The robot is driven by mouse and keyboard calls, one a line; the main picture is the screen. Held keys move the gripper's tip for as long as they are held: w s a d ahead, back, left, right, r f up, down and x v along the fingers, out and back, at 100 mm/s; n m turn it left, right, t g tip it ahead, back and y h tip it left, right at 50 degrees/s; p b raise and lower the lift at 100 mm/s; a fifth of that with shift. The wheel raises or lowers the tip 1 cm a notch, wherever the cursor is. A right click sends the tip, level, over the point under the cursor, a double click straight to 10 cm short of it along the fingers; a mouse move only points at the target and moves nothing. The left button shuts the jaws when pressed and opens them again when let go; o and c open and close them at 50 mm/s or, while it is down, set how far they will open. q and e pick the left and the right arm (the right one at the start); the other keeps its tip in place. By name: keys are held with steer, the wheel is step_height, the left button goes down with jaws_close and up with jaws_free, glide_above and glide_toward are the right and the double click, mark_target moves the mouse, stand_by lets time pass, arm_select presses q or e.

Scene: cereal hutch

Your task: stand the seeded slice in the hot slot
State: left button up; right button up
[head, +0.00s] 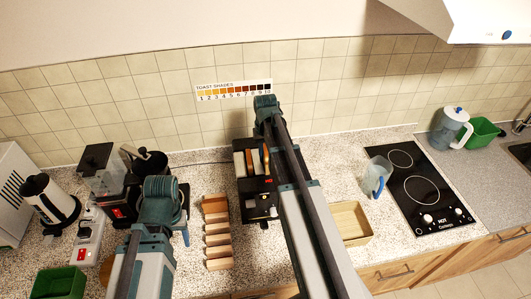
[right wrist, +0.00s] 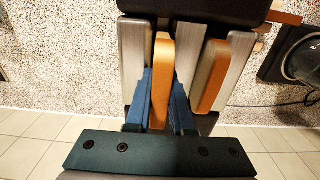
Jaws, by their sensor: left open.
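The black toaster (head: 256,207) stands on the counter with metal-sided slots on top. One browned slice (right wrist: 160,78) stands upright between the blue fingers of my right gripper (right wrist: 162,112), which look closed on it at the toaster's slots. A second slice (right wrist: 209,76) stands in the slot to the right in the right wrist view. I see the slices mostly edge-on and cannot tell which is seeded or which slot is hot. In the head view my right arm hides part of the toaster. My left gripper (head: 184,225) is open, left of the wooden rack.
The wooden rack (head: 217,232) stands just left of the toaster. A shallow wooden tray (head: 351,222) and a clear jug (head: 376,177) are to the right, before the black hob (head: 422,190). A grinder, kettle and green bin (head: 60,284) crowd the left. A toast shade chart (head: 234,90) hangs behind.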

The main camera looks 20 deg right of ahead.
mark_target(265, 149)
steer(key=r+p, duration=0.6)
steer(key=shift+s+a+r, duration=0.2)
steer(key=shift+s+r, duration=0.05)
steer(key=shift+s, duration=0.1)
steer(key=shift+w+d+r+p, duration=0.1)
steer(key=shift+r+p, duration=0.4)
steer(key=shift+p, duration=0.1)
steer(key=shift+w, duration=0.1)
steer(key=shift+f, duration=0.1)
